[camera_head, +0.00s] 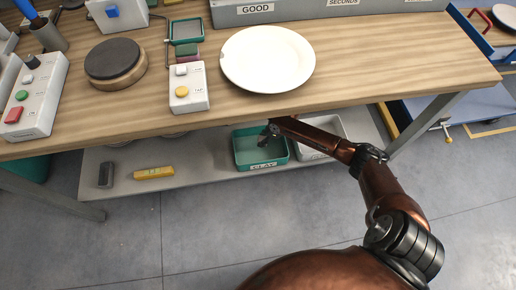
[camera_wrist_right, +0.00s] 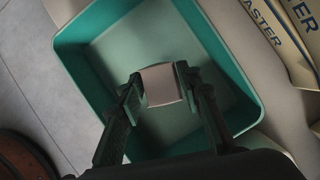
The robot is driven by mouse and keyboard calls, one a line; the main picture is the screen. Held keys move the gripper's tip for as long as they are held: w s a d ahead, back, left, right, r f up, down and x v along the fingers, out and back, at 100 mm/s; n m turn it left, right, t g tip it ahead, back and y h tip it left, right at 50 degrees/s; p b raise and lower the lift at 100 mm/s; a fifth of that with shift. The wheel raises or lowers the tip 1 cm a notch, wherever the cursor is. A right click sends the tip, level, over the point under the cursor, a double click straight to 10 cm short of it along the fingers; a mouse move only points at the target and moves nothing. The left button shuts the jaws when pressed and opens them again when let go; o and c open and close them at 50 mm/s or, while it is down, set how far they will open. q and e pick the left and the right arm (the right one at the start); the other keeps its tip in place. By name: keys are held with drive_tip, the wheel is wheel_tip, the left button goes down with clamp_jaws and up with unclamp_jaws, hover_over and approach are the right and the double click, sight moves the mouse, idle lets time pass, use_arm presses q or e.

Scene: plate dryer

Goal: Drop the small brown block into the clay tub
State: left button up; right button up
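The clay tub (camera_head: 246,163) is a teal open tray with a label on its front, on the lower shelf under the workbench; its inside and walls fill much of the right wrist view (camera_wrist_right: 85,62). My right gripper (camera_head: 268,136) reaches down over the tub. In the wrist view its two dark fingers are closed on a small pinkish-brown block (camera_wrist_right: 162,85), one at each side. The block shows against the tub's floor, inside its outline; its height above the floor is hard to tell. In the head view the block cannot be made out. My left gripper is not in view.
A pale tray (camera_head: 326,128) stands right of the tub. On the shelf's left lie a dark block (camera_head: 106,174) and a yellow block (camera_head: 154,173). The benchtop above holds a white plate (camera_head: 268,59), a round dark-topped disc (camera_head: 115,62) and button boxes (camera_head: 188,88).

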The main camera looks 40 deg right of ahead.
drive_tip(key=o, duration=0.5)
drive_tip(key=v, duration=1.2)
